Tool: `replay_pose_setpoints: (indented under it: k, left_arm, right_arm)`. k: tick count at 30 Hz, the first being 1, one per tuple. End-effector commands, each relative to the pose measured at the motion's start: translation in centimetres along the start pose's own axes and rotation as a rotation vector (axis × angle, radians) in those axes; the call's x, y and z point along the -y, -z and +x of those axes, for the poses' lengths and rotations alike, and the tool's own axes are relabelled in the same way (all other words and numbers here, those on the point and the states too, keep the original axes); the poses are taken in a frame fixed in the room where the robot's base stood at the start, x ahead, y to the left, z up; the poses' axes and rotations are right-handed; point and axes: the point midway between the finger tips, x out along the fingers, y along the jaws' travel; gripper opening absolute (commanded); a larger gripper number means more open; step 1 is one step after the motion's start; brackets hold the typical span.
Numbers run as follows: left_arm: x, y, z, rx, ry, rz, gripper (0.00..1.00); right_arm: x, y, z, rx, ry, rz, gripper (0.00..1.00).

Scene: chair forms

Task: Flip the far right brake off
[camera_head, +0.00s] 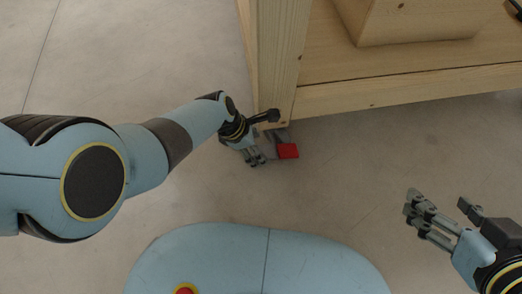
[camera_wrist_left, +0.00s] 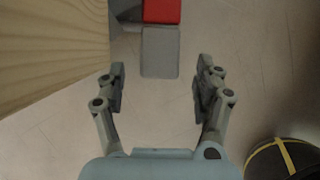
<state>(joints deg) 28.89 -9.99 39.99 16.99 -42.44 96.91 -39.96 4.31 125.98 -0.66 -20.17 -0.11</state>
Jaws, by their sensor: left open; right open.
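The brake at the foot of the wooden leg shows a red pedal (camera_head: 288,151) in the head view. In the left wrist view the red part (camera_wrist_left: 162,11) is at the top edge, with a flat grey tab (camera_wrist_left: 160,52) below it. My left gripper (camera_head: 255,161) is low beside the leg, just left of the red pedal. In the left wrist view its open fingers (camera_wrist_left: 160,88) stand either side of the grey tab's lower end, with a gap on both sides and nothing held. My right gripper (camera_head: 438,206) is open and empty at the right, away from the brake. The caster is mostly hidden.
A thick wooden leg (camera_head: 279,55) stands right beside my left gripper and also fills the left of the wrist view (camera_wrist_left: 45,45). A wooden shelf (camera_head: 400,90) carrying a wooden block (camera_head: 415,22) extends right. The concrete floor (camera_head: 345,190) between my grippers is clear.

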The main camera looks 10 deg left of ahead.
Motion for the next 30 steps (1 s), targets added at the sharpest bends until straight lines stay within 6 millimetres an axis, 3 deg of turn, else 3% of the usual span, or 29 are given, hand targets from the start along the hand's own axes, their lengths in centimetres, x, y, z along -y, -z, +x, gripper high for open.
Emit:
replay_pose_setpoints:
  k: [1, 9, 25, 30]
  left_arm:
    - [0.2, 0.2, 0.8, -0.001, 0.003, -0.001, 0.69]
    - [0.1, 0.2, 2.6, -0.001, 0.003, -0.001, 0.69]
    - [0.0, 0.0, 3.1, 0.0, 0.0, 0.0, 0.69]
    - [0.0, 0.0, 3.1, 0.0, 0.0, 0.0, 0.48]
  right_arm:
    - [0.1, -0.9, 0.2, -0.022, 0.0, -0.001, 0.69]
    - [0.5, -0.4, 0.2, -0.222, 0.0, -0.014, 0.69]
    - [0.6, 0.1, -0.3, -0.318, 0.002, -0.019, 0.69]
    - [0.6, 0.1, -0.3, -0.318, 0.002, -0.019, 0.69]
